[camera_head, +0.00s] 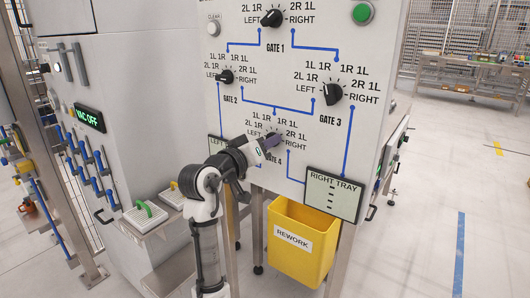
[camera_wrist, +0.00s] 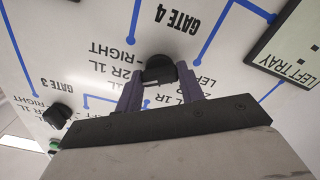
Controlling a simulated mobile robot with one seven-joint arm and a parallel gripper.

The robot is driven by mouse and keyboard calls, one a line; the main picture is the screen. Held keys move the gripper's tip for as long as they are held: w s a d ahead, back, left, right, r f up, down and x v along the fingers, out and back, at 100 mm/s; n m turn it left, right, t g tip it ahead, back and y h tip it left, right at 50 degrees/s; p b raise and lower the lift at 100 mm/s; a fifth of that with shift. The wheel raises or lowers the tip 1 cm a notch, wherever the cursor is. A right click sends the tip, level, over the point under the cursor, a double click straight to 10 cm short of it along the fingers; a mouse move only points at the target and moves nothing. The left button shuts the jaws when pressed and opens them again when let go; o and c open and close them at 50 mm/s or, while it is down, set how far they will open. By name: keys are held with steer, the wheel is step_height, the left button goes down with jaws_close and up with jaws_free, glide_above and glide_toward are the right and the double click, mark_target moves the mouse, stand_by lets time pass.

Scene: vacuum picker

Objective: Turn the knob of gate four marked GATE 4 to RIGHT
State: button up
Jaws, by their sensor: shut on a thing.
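The black gate 4 knob (camera_wrist: 158,67) sits on the white panel (camera_head: 240,50) below the GATE 4 label in the wrist view, which shows the panel upside down. My gripper (camera_wrist: 158,76) has its two purple fingers on either side of this knob, shut on it. In the head view my gripper (camera_head: 272,142) covers the gate 4 knob and part of its dial. The RIGHT label lies left of the knob in the wrist view. Which way the knob's pointer faces cannot be told.
Knobs for gate 1 (camera_head: 271,18), gate 2 (camera_head: 225,76) and gate 3 (camera_head: 332,93) are on the same panel. The RIGHT TRAY display (camera_head: 333,194) and yellow REWORK bin (camera_head: 298,243) are low and right of my gripper. A VAC OFF display (camera_head: 89,118) glows left.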

steer(key=shift+f+m+b, duration=0.15)
steer(key=shift+m+b, duration=1.75)
steer(key=shift+m, duration=1.4)
steer(key=o, duration=1)
steer(key=b+v, duration=0.2)
steer(key=v, duration=1.1)
steer(key=shift+s+a, duration=0.25)
steer(key=shift+s, duration=0.1)
steer(key=shift+a+r, duration=0.1)
steer(key=shift+r, duration=0.1)
